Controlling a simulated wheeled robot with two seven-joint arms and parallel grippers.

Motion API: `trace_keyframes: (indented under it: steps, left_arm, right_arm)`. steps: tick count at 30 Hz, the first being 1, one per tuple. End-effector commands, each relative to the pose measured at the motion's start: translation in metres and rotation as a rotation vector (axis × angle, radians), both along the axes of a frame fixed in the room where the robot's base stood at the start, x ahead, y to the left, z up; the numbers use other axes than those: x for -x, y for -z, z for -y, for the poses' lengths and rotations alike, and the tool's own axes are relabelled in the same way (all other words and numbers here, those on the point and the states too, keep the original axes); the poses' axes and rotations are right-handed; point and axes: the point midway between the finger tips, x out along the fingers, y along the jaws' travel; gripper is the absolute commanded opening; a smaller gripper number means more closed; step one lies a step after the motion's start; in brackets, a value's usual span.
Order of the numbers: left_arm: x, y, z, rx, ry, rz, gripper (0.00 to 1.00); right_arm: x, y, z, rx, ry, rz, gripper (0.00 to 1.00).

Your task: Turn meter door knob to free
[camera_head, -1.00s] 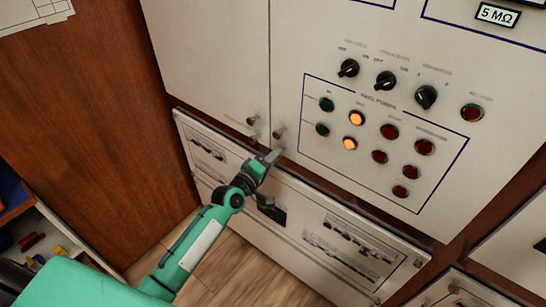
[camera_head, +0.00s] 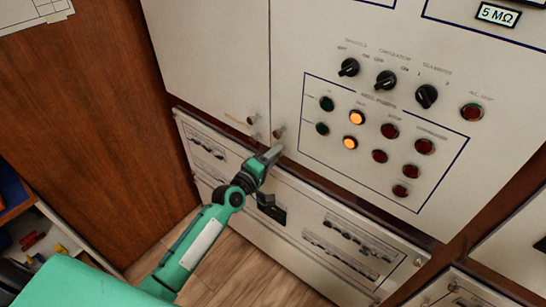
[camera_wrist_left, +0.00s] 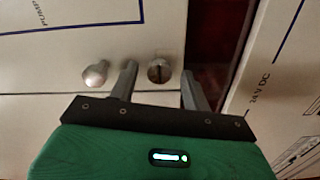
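In the left wrist view a small round slotted knob (camera_wrist_left: 158,70) sits on the pale cabinet door, its slot running roughly up and down the picture. My left gripper (camera_wrist_left: 159,77) is open, with one finger on each side of this knob and a visible gap on both sides. In the head view the left gripper (camera_head: 271,155) is at the lower left corner of the right-hand cabinet door (camera_head: 285,60), hiding the slotted knob. No readable label shows which knob is the meter door's. My right gripper is in neither view.
A plain round door knob (camera_head: 279,132) is close beside the left gripper; it also shows in the wrist view (camera_wrist_left: 95,75). The left-hand door has its own knob (camera_head: 252,119). Black switches and lit buttons are to the right. A lower panel (camera_head: 340,245) lies below.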

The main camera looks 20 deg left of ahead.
Motion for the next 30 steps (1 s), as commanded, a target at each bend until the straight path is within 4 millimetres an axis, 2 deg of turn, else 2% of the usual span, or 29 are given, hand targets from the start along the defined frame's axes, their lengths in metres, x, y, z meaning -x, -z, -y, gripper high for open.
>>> trace_keyframes:
  steps: [7, 11, 24, 30]
  left_arm:
    - [0.003, 0.001, -0.001, -0.001, 0.000, 0.000, 0.48]
    - [0.015, 0.002, -0.006, -0.001, 0.000, -0.001, 0.48]
    - [0.092, 0.003, -0.033, -0.003, 0.000, -0.001, 0.48]
    - [0.117, 0.002, -0.043, -0.002, 0.000, -0.001, 0.48]
  right_arm:
    - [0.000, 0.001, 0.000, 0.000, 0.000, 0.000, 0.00]
    - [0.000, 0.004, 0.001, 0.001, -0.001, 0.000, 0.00]
    - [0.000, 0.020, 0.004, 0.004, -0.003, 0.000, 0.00]
    - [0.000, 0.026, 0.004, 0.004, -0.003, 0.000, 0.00]
